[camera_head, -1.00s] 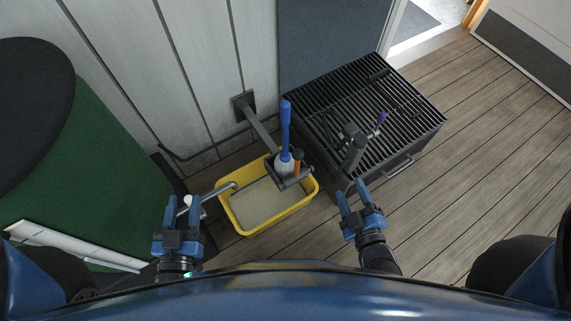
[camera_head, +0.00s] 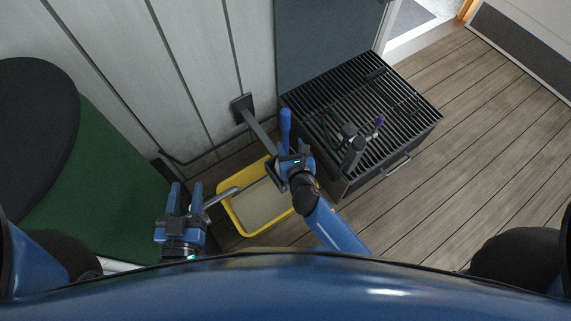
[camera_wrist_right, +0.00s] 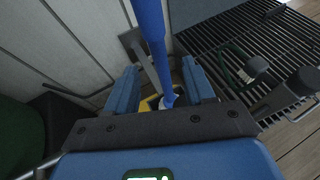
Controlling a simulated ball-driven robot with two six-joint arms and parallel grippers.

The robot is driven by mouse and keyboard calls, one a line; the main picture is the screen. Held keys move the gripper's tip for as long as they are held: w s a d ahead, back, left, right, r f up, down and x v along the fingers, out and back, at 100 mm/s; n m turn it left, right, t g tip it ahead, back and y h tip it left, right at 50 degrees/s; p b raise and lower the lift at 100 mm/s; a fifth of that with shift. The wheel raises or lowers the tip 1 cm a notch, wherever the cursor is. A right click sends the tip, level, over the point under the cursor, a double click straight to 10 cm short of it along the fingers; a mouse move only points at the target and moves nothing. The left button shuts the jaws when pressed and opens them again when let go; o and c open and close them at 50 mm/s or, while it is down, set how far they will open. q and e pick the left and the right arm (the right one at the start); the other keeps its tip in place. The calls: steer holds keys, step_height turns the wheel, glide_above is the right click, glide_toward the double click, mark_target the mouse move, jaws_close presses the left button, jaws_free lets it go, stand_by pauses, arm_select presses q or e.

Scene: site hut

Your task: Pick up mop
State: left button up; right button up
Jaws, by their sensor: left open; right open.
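The mop (camera_head: 286,124) has a blue handle and stands upright in a dark wall holder over a yellow tub; its head is hidden by my right gripper in the head view. My right gripper (camera_head: 292,157) is open around or just in front of the lower handle. In the right wrist view, the blue handle (camera_wrist_right: 152,32) runs down between the two fingers of the right gripper (camera_wrist_right: 160,85), with a visible gap on each side. My left gripper (camera_head: 184,196) is open and empty, left of the tub.
The yellow tub (camera_head: 229,206) sits on the plank floor below the holder's wall arm (camera_head: 258,130). A black slatted rack (camera_head: 408,125) with several tools stands at right. A green-sided drum with a dark top (camera_head: 105,195) is at left. Floor at right is clear.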

mark_target(286, 134)
steer(key=x, duration=0.3)
steer(key=shift+w+a+f+b, duration=0.1)
steer(key=shift+w+b, duration=0.25)
steer(key=shift+r+b+x, duration=0.2)
steer(key=shift+b+x, duration=0.2)
steer(key=shift+x, duration=0.95)
steer(key=shift+r+b+x, duration=0.15)
steer(key=shift+b+x, duration=0.25)
steer(key=shift+x, duration=0.9)
steer(key=shift+w+a, duration=0.1)
steer(key=shift+w, duration=0.05)
steer(key=shift+r, duration=0.1)
jaws_close()
